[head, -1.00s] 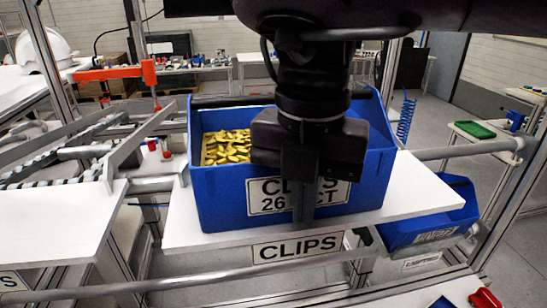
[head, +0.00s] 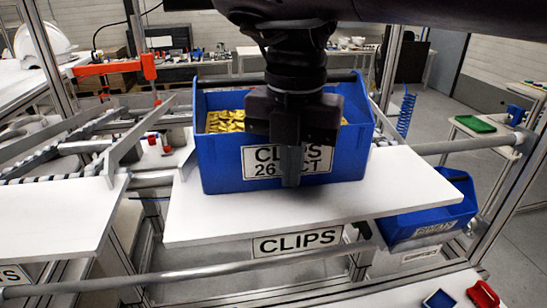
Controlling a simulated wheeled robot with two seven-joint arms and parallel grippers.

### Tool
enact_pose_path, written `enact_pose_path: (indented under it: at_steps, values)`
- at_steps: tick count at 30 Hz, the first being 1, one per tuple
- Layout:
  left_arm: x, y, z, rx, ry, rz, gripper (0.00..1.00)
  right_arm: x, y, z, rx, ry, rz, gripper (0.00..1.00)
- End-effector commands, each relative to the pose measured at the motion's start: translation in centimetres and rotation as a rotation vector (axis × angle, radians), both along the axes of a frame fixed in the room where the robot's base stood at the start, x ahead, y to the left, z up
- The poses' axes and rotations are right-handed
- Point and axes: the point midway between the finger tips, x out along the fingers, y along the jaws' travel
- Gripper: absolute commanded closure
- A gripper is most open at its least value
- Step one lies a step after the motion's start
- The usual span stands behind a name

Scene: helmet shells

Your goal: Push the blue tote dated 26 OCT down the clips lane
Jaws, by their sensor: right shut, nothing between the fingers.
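The blue tote (head: 222,165) stands upright on the white shelf above the CLIPS label (head: 297,242). It holds yellow clips (head: 225,121), and its front label (head: 262,162) reads CLIPS and 26, with the letters CT showing; my gripper covers part of it. My right gripper (head: 291,180) is shut and empty, pointing down at the front wall of the tote, over the label. It looks to be against that wall, but contact cannot be made out for sure. My left gripper is not in view.
The bare white shelf (head: 260,215) lies in front of the tote. Rails of a roller lane (head: 135,150) run to the left. Another blue tote (head: 430,208) sits lower at the right. A metal rail (head: 200,278) crosses the front.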

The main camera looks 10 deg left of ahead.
Motion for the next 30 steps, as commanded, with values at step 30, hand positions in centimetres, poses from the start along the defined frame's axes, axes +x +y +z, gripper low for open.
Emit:
enact_pose_path:
  at_steps: [30]
  values:
    - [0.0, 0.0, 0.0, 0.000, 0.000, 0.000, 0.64, 5.3, 1.7, -0.1, 0.000, 0.003, -0.002, 1.00]
